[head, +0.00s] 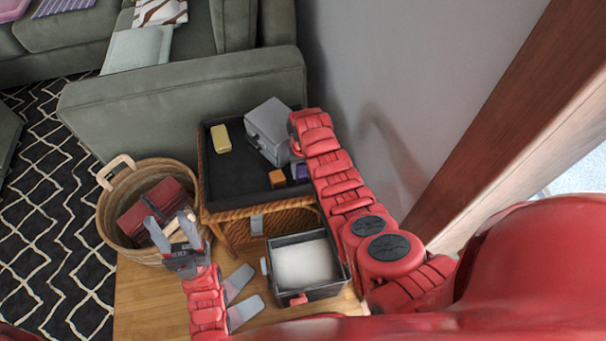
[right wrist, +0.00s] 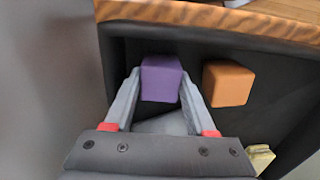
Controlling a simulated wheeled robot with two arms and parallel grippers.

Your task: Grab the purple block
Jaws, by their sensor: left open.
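The purple block (head: 301,172) sits in the black tray top of the wicker side table (head: 212,185), partly behind my right arm in the head view. In the right wrist view the purple block (right wrist: 161,79) lies between the fingertips of my right gripper (right wrist: 160,82), one finger along each side. I cannot tell whether the fingers press on it. My left gripper (head: 172,232) is open and empty, above the edge of the wicker basket.
An orange block (head: 277,178) lies beside the purple one, also in the right wrist view (right wrist: 228,83). A wicker basket (head: 117,229) and open drawer-like box (head: 306,262) are nearby. A grey wall (head: 400,80) stands right.

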